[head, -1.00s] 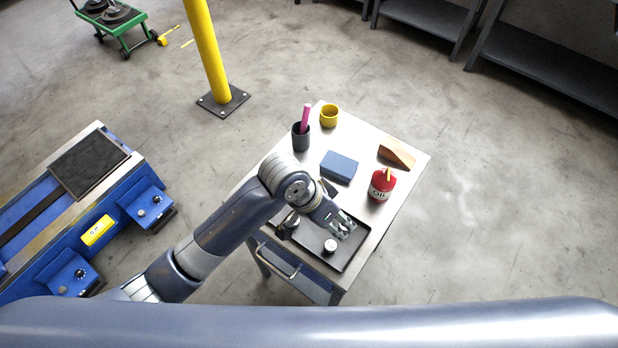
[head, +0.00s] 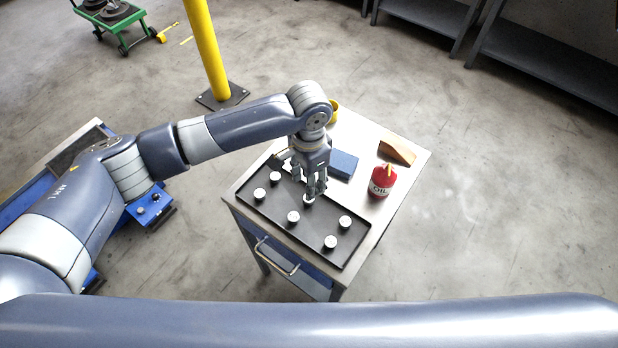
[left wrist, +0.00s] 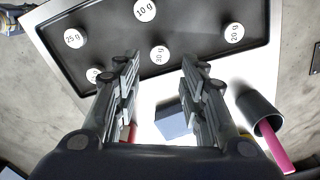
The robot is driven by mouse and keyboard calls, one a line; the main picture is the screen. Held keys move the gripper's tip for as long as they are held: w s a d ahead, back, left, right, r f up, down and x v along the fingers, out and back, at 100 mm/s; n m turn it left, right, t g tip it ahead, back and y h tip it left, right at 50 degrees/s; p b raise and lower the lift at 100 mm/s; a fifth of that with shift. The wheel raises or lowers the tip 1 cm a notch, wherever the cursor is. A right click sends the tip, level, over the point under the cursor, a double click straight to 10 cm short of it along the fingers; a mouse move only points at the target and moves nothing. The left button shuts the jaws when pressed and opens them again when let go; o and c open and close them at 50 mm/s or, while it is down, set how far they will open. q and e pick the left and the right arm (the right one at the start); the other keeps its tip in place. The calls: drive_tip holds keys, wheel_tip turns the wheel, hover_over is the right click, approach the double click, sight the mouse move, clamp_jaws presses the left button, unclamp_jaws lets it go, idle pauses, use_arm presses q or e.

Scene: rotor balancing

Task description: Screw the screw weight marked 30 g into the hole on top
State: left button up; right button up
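The screw weight marked 30 g (left wrist: 159,55) is a small white-topped disc in the black tray (left wrist: 110,42). In the left wrist view it lies between the fingertips of my left gripper (left wrist: 160,68), which are spread apart with nothing held. In the head view my left gripper (head: 310,190) points down over the back of the tray (head: 270,216). A weight (head: 309,199) shows at its fingertips there, its marking unreadable. Whether the fingers touch the 30 g weight I cannot tell. My right gripper and the hole are in neither view.
Weights marked 25 g (left wrist: 75,38), 10 g (left wrist: 145,10) and 20 g (left wrist: 234,32) share the tray. A blue box (head: 343,164), a red oil can (head: 382,181) and a wooden wedge (head: 397,150) stand behind it. A blue machine (head: 152,206) is at left, partly hidden by my arm.

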use_arm(q)
wheel_tip(320, 180, down, 4)
drive_tip(key=b, duration=0.3)
drive_tip(key=shift+r+b, duration=0.15)
drive_tip(key=shift+b, duration=0.15)
drive_tip(key=shift+f, duration=1.6)
drive_tip(key=shift+c, duration=0.5)
clamp_jaws()
wheel_tip(320, 180, up, 5)
drive_tip(key=p, duration=0.5)
drive_tip(key=shift+r+p, duration=0.1)
drive_tip(key=shift+p, duration=0.25)
